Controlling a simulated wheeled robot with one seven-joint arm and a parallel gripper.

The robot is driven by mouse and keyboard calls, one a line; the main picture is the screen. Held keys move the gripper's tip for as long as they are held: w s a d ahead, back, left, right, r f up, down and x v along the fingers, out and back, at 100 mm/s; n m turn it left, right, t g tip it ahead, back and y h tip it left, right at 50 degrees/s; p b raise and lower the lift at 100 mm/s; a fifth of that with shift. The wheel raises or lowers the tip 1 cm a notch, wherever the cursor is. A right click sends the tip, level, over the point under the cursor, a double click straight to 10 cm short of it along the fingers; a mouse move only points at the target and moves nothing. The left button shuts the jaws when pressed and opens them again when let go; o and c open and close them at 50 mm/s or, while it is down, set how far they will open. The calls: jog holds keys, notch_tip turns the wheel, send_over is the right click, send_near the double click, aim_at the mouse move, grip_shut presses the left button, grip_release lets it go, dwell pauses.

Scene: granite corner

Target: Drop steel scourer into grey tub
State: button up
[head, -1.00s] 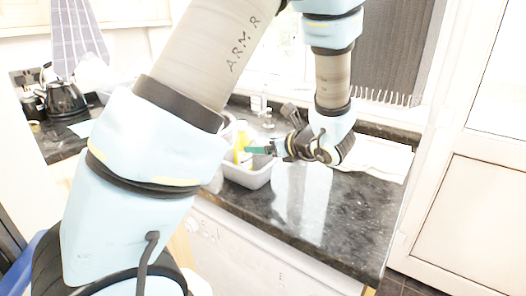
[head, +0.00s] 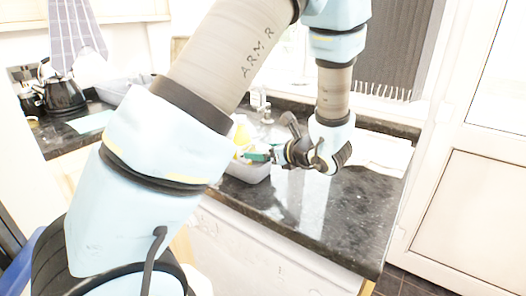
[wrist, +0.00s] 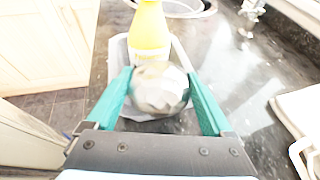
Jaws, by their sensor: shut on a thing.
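The steel scourer (wrist: 158,88) is a shiny silver ball between the teal fingers of my gripper (wrist: 160,97). The fingers press on it from both sides. In the head view my gripper (head: 256,156) is at the grey tub (head: 248,173), its fingers over the tub's right part; the scourer cannot be made out there. In the wrist view the tub (wrist: 119,50) shows behind and around the scourer, with its near part partly hidden. A yellow bottle (wrist: 148,32) stands upright in or at the tub, just beyond the scourer.
The dark granite worktop (head: 330,215) is mostly clear right of the tub. A sink (wrist: 185,8) and tap (head: 260,103) lie behind. A pale cloth or board (head: 380,152) lies at the right. A black kettle (head: 64,95) stands far left.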

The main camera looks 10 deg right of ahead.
jog(key=o, duration=1.2)
jog(key=shift+r, duration=0.1)
